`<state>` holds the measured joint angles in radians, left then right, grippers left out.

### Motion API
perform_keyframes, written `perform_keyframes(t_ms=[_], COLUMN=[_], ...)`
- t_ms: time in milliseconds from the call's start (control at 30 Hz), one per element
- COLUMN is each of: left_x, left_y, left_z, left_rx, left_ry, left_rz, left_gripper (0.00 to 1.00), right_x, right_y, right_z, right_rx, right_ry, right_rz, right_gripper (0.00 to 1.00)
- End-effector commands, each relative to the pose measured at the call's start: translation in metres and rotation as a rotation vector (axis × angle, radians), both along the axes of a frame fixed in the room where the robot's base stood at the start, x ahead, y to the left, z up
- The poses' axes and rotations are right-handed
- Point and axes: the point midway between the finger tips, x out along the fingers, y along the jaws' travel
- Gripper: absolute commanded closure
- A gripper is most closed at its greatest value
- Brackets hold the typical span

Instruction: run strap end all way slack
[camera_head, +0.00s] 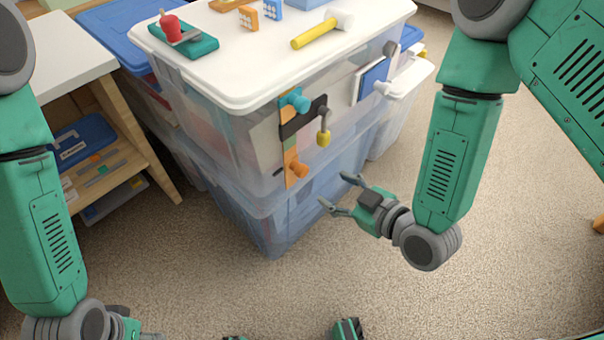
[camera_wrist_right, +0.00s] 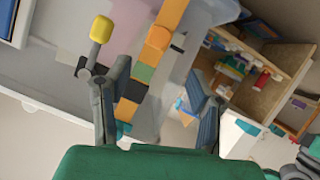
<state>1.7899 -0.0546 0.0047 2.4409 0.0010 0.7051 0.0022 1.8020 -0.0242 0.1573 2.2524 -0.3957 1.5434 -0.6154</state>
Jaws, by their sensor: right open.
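A vertical strap (camera_head: 291,157) with teal, dark and orange sections lies along the near corner of the upper clear bin. An orange knob (camera_head: 299,170) is near its lower end, a teal knob (camera_head: 297,101) near its top. A dark crank with a yellow tip (camera_head: 323,138) sticks out between them. My right gripper (camera_head: 337,191) is open and empty, right of and below the orange knob, apart from it. In the right wrist view the strap (camera_wrist_right: 139,83) shows between the open fingers, with the orange knob (camera_wrist_right: 157,38) beyond. My left gripper (camera_head: 126,327) is mostly cut off at the bottom left.
The upper bin's white lid (camera_head: 240,75) carries a yellow hammer (camera_head: 315,33), a teal tray (camera_head: 184,42) with a red object, and small blocks. A wooden shelf (camera_head: 115,125) stands at left. Carpet (camera_head: 400,300) is clear around my right gripper.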

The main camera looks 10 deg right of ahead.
Motion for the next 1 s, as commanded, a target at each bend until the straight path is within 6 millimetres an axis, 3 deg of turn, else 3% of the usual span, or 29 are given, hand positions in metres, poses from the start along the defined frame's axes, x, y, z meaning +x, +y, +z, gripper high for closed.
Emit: perform_keyframes(t_ms=[500,700,1000], left_x=[0.000,0.000,0.000], left_y=[0.000,0.000,0.000], left_z=[-0.034,-0.039,-0.039], left_rx=[0.000,0.000,0.000], left_ry=[0.001,0.001,0.001], left_rz=[0.000,0.000,0.000], left_gripper=[0.46,0.46,0.46], right_x=[0.080,0.093,0.095], right_y=[0.050,0.058,0.059], right_z=[-0.040,-0.045,-0.045], right_rx=[0.000,-0.001,0.000], right_ry=[0.001,0.004,0.006], right_rz=[-0.001,-0.002,-0.002], right_gripper=[0.51,0.51,0.51])
